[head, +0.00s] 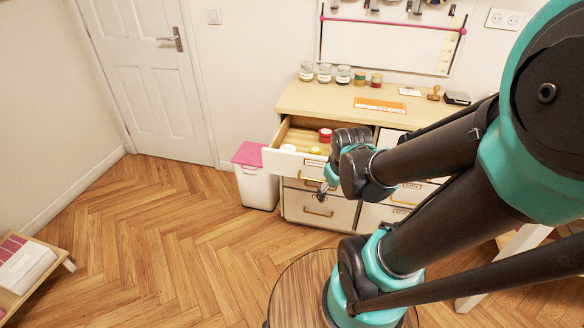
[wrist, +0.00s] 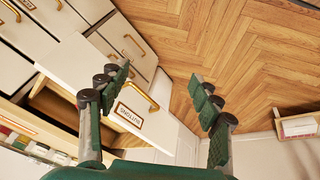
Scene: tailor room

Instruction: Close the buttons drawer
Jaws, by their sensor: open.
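The buttons drawer (head: 280,161) is the top left drawer of the dresser and stands pulled out. Its white front with the label and brass handle (wrist: 139,95) shows in the wrist view, where the label reads "BUTTONS" upside down. A red-lidded jar (head: 325,134) and smaller pale and yellow items lie inside. My gripper (head: 323,192) is open and empty, close to the right part of the drawer front. In the wrist view one finger of my gripper (wrist: 160,80) overlaps the drawer front and the handle appears between the fingers. I cannot tell whether they touch.
The dresser (head: 290,101) has other drawers, which look shut, and jars (head: 325,73) and small items on top. A white bin (head: 257,188) with a pink lid stands left of it. A round wooden stool or table (head: 295,292) is in front.

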